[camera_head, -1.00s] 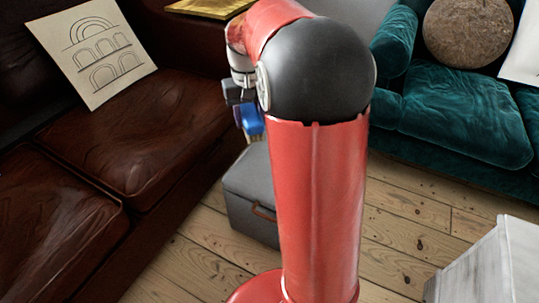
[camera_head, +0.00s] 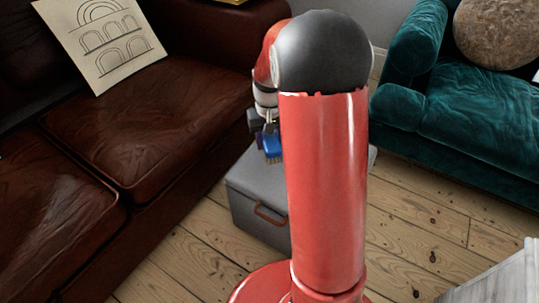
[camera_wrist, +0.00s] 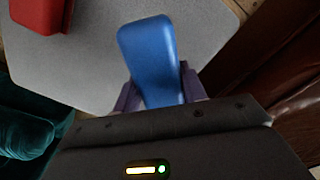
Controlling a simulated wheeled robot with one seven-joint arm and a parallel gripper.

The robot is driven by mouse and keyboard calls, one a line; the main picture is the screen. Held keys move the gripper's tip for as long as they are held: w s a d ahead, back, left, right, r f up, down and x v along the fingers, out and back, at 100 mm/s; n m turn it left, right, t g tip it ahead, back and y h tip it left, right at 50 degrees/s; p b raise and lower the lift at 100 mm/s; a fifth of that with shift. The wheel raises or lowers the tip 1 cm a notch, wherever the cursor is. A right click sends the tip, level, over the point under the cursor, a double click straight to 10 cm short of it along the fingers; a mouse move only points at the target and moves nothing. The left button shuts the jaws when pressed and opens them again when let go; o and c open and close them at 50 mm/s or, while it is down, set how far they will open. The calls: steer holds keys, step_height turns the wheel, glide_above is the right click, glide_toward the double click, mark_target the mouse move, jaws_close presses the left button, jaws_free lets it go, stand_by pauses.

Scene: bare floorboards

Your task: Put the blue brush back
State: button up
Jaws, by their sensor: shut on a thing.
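The blue brush (camera_head: 272,146) is held by my gripper (camera_head: 268,128), which shows small beside my red arm in the head view. Its bristles hang downward above the grey box. In the wrist view the brush (camera_wrist: 150,58) is a blue rounded block between the two purple fingers of my gripper (camera_wrist: 153,92). The gripper is shut on it. Part of the brush is hidden behind the dark gripper body in the wrist view.
The grey box (camera_head: 245,190) with a brown handle stands below the gripper, partly hidden by my arm. A brown leather sofa (camera_head: 150,120) stands at left, a teal sofa (camera_head: 470,115) at right. A red object (camera_wrist: 40,14) shows in the wrist view.

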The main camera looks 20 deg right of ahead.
steer(key=shift+f+b, duration=0.45)
steer(key=shift+f, duration=2.25)
steer(key=shift+f, duration=0.15)
steer(key=o, duration=0.9)
steer(key=shift+o, duration=0.2)
